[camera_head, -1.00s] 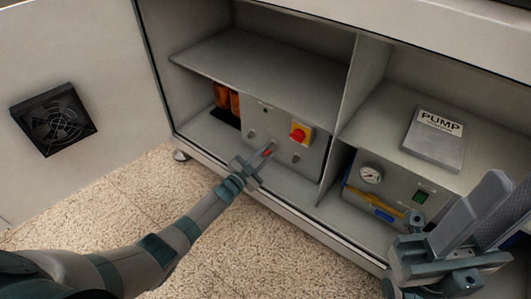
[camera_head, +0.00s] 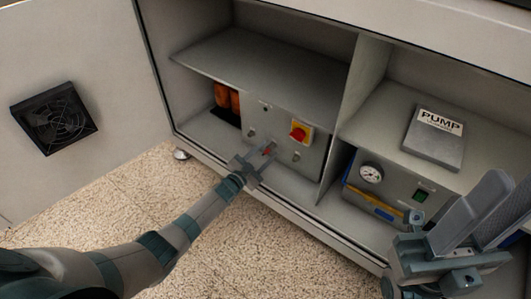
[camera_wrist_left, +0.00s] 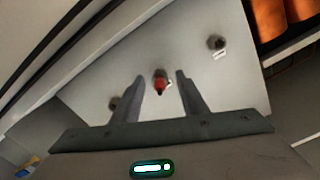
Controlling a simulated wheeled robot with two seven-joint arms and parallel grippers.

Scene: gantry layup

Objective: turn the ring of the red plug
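The red plug (camera_wrist_left: 159,84) sits on the front of a grey box, between the open fingers of my left gripper (camera_wrist_left: 161,98) in the left wrist view. A gap shows on both sides of it. In the head view my left gripper (camera_head: 257,160) is at the lower front of the grey box (camera_head: 285,125), with a bit of the red plug (camera_head: 268,151) visible between its fingers. The plug's ring is too small to make out. My right gripper (camera_head: 478,215) is at the lower right, its fingers apart, with nothing seen between them.
A red knob on a yellow plate (camera_head: 300,133) sits just above the plug. Grey connectors (camera_wrist_left: 216,42) flank it. Orange cylinders (camera_head: 228,98) stand left of the box. A pump unit with a gauge (camera_head: 371,173) is right of the divider (camera_head: 352,90). Cabinet shelves and walls bound the space.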

